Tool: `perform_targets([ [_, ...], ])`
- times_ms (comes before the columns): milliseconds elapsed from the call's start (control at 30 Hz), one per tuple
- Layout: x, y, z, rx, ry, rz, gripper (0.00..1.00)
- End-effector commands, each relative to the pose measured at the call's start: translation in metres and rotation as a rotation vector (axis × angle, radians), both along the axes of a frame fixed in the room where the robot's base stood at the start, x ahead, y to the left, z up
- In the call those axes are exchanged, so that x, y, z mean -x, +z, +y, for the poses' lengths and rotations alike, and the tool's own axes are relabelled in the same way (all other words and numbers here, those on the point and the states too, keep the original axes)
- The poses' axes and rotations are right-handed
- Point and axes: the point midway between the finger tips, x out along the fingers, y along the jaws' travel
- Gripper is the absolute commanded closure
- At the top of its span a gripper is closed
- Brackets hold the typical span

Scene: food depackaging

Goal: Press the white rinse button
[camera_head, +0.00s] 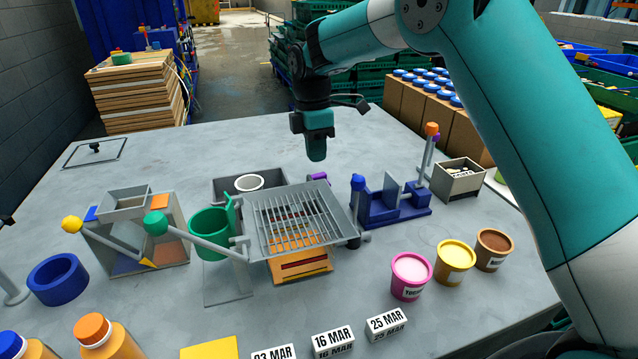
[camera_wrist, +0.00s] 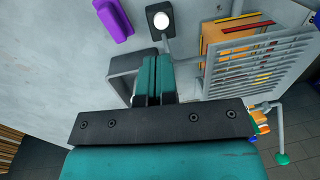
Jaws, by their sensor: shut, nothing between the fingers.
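The white rinse button (camera_wrist: 161,20) is a round white cap on a small dark box, at the top of the wrist view. I cannot make it out in the head view, where the tilted rack covers part of that area. My gripper (camera_head: 316,156) points down above the table, behind the rack. Its two fingers (camera_wrist: 154,78) are pressed together and empty in the wrist view. They are apart from the button, which shows beyond the fingertips.
A slatted grey rack (camera_head: 295,215) stands beside the button's area and also shows in the wrist view (camera_wrist: 262,62). A grey bin (camera_head: 222,186) holds a white ring (camera_head: 249,182). A purple block (camera_wrist: 113,18) lies near the button.

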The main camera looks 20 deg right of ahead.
Motion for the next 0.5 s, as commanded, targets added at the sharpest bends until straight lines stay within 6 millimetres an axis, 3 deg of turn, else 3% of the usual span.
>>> perform_targets([
  [200, 0.006, -0.045, -0.001, 0.001, 0.000, 0.003, 1.00],
  [500, 0.010, -0.077, -0.002, 0.001, 0.001, 0.000, 1.00],
])
